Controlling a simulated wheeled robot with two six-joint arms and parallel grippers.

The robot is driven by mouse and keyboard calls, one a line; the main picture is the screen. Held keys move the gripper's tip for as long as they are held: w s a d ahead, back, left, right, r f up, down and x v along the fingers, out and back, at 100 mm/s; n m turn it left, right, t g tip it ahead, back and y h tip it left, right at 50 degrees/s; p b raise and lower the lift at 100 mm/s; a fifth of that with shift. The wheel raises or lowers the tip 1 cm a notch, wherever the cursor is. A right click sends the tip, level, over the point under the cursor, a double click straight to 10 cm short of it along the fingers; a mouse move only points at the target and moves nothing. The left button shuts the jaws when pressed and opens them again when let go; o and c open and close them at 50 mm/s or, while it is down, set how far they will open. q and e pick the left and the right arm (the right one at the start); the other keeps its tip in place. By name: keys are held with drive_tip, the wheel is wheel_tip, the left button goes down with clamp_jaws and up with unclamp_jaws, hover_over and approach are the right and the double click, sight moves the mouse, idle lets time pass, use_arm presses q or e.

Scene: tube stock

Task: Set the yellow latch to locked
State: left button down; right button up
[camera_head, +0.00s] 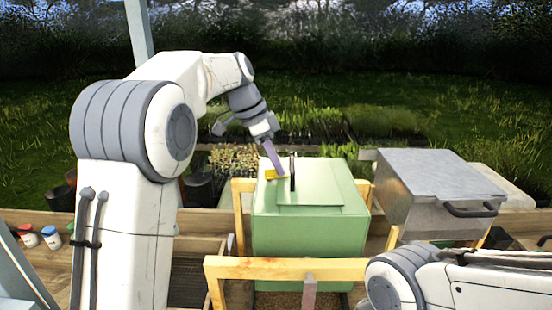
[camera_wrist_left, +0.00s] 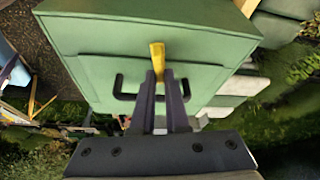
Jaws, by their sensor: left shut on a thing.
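A green box (camera_head: 310,228) stands in a wooden frame near the middle of the head view. The yellow latch (camera_head: 271,175) is on its lid, just left of a dark handle (camera_head: 292,172). My left gripper (camera_head: 277,168) reaches down to the latch from the upper left. In the left wrist view the two dark fingers (camera_wrist_left: 159,76) are shut on the yellow latch (camera_wrist_left: 157,52), and the handle (camera_wrist_left: 126,88) shows partly behind them. The fingers hide the latch's lower part. My right arm shows at the lower right, but its gripper is out of view.
A grey metal box (camera_head: 428,185) with a dark handle stands close on the right. A wooden rail (camera_head: 285,268) runs in front of the green box. Plant trays (camera_head: 310,128) lie behind it. Small jars (camera_head: 51,237) stand at the far left.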

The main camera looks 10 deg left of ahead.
use_arm(q)
drive_tip(key=shift+s+d+m+g+p, duration=0.1)
drive_tip(key=shift+m+g+p, duration=0.35)
drive_tip(key=shift+m, duration=0.75)
drive_tip(key=c, duration=0.9)
unclamp_jaws()
drive_tip(key=shift+v, duration=5.25)
drive_tip(key=shift+f, duration=0.1)
